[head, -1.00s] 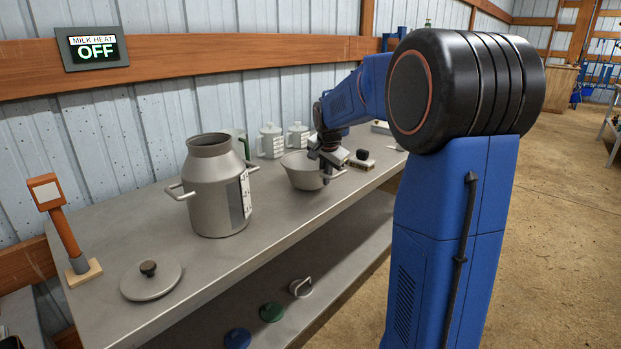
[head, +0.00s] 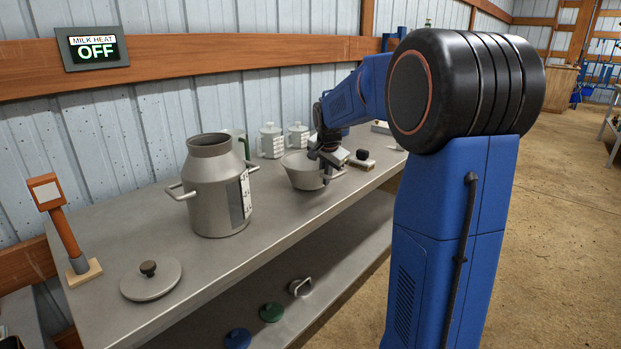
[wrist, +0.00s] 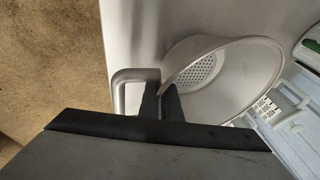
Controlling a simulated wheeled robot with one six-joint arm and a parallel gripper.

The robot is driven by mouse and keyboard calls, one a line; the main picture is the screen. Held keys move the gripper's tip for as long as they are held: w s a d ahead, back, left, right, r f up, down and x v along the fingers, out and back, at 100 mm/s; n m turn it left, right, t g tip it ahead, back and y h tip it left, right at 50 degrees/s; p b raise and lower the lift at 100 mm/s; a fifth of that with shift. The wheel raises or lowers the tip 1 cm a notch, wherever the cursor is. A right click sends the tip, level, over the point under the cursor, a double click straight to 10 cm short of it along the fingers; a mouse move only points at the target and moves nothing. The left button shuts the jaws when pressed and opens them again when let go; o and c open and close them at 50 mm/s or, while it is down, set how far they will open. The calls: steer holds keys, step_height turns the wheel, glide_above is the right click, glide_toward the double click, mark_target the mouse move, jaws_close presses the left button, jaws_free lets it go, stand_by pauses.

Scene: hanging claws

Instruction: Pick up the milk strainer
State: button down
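The milk strainer (head: 303,174) is a grey metal bowl standing on the bench to the right of the milk can. In the wrist view the strainer (wrist: 245,75) shows its wide rim, perforated bottom and a side handle (wrist: 130,76). My gripper (head: 325,168) is at its right side in the head view. In the wrist view my gripper's dark fingers (wrist: 159,101) are close together at the rim beside the handle, one on each side of the wall. They look shut on it. The fingertips' contact is partly hidden.
A large metal can (head: 212,190) with side handles stands left of the strainer. A round lid (head: 151,280) lies near the front left. White jugs (head: 271,141) stand behind, and a brush (head: 362,160) lies to the right. The front bench strip is clear.

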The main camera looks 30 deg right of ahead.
steer(key=shift+f, duration=0.15)
step_height(320, 180, up, 10)
steer(key=shift+r, duration=0.15)
stand_by(0.6)
stand_by(0.4)
